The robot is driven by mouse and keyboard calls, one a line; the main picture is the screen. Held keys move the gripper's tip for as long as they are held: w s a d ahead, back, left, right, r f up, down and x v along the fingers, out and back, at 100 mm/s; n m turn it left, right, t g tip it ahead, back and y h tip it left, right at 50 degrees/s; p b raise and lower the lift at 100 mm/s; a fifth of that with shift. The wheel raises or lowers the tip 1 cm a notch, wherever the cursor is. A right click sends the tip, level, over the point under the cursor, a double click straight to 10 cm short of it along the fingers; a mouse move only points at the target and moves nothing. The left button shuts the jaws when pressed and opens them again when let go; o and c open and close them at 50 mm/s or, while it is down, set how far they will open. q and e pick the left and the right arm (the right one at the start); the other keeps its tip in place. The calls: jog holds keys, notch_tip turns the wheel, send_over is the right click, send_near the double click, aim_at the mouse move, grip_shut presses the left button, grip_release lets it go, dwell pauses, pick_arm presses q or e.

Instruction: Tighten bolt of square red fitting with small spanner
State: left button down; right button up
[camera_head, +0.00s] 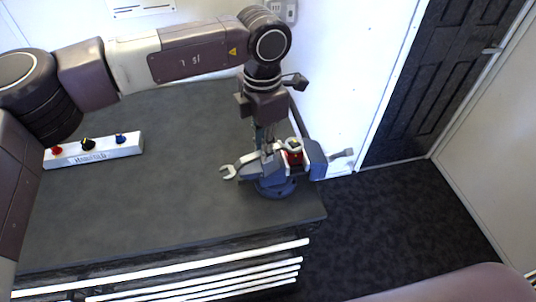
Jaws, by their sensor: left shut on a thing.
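My left gripper (268,149) points down at the right end of the dark workbench and is shut on what looks like the spanner. The grey spanner (229,172) shows its open jaw to the left of the gripper, and its shaft runs right, under the fingers. The square red fitting (295,158) sits in the blue vise (275,187), just right of the fingers. A pale ring shows on top of the fitting; I cannot tell if it is part of it. The bolt and its contact with the spanner cannot be made out. My right gripper is out of view.
A white manifold block (94,150) with red, black and blue knobs lies on the left of the bench (170,200). The middle of the bench is clear. A white wall stands behind, a dark door (440,70) at right. The vise's grey handle (343,154) sticks out right.

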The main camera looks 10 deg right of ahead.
pick_arm(q)
jog(key=w+m, duration=0.1)
jog(key=w+m+b, duration=0.1)
jog(key=m, duration=0.1)
jog(key=shift+a, duration=0.2)
jog(key=w+m, duration=0.2)
jog(key=shift+d+m, duration=0.15)
jog(key=shift+m, duration=0.25)
jog(key=shift+s+f+n+b, duration=0.15)
jog(key=shift+s+n+b, duration=0.5)
jog(key=shift+n+b, duration=0.4)
jog(key=shift+r+p, duration=0.3)
jog(key=shift+r, duration=0.25)
jog(key=shift+r+p, duration=1.25)
jog(key=shift+r, duration=1.35)
